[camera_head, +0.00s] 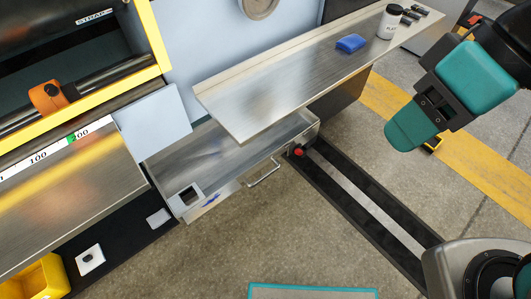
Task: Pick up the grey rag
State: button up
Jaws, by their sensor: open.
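I cannot make out a grey rag with certainty anywhere in view. My arm comes in from the upper right, over the floor. Only a small black part of my gripper (433,144) shows behind the teal wrist, with yellow floor marking visible through it. It looks empty and is well to the right of the shelf and the drawer. An open metal drawer (225,158) sits below the shelf. Its far part is hidden under the shelf.
A metal shelf (270,88) holds a blue block-like item (350,43), a white bottle (389,22) and small black items. A pale grey square panel (153,123) stands left of the drawer. A yellow bin (40,278) is at lower left. Floor at centre is clear.

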aim_at(156, 220)
jog(key=u, duration=1.75)
